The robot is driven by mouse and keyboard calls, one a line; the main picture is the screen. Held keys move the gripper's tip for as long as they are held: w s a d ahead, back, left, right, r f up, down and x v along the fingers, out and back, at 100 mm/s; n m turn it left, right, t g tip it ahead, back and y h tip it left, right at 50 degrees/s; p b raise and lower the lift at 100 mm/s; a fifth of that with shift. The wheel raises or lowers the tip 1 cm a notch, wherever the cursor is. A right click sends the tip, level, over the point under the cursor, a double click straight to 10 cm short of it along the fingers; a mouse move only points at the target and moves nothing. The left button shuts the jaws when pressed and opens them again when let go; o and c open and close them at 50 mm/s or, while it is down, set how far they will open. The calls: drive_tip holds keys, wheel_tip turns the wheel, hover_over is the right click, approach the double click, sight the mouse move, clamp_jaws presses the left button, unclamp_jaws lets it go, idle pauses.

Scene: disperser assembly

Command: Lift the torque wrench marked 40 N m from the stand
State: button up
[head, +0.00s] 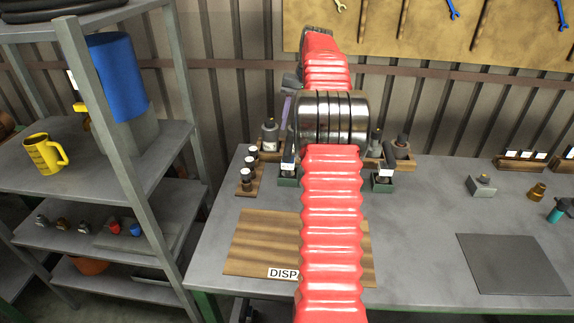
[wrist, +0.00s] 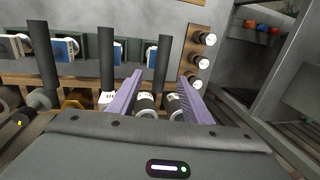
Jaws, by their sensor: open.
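Several dark upright bars (wrist: 105,60), which look like tool handles, stand in a row in the wrist view in front of dark green stands with blue-and-white labels (wrist: 118,52). I cannot read the markings, so I cannot tell which is the 40 N m wrench. In the head view two dark green stands (head: 288,182) (head: 382,184) with white labels show on either side of my red arm. My gripper (wrist: 160,76) has two purple fingers spread apart with nothing held between them. One dark bar rises just beyond the fingertips. In the head view my arm hides most of the gripper.
White-capped bottles (wrist: 145,104) stand near the fingers. A wooden rack (wrist: 187,45) of white-capped vials is to their right. A wooden board (head: 250,240) lies on the grey bench (head: 430,225), with a dark mat (head: 512,264) at right. A shelf unit (head: 140,160) stands at left.

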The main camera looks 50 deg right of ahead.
sight(290, 145)
drive_tip(key=shift+w+a+f, duration=0.15)
drive_tip(key=shift+w+f, duration=0.05)
drive_tip(key=shift+f, duration=0.95)
drive_tip(key=shift+w+a+f, duration=0.15)
drive_tip(key=shift+f, duration=1)
drive_tip(key=shift+f, duration=0.15)
drive_tip(key=shift+w+a+f, duration=0.1)
drive_tip(key=shift+a+f, duration=0.05)
drive_tip(key=shift+f, duration=0.65)
drive_tip(key=shift+w+a+f, duration=0.15)
drive_tip(key=shift+f, duration=0.7)
drive_tip(key=shift+w+a+f, duration=0.1)
drive_tip(key=shift+a+f, duration=0.05)
drive_tip(key=shift+f, duration=0.65)
drive_tip(key=shift+c, duration=0.6)
clamp_jaws()
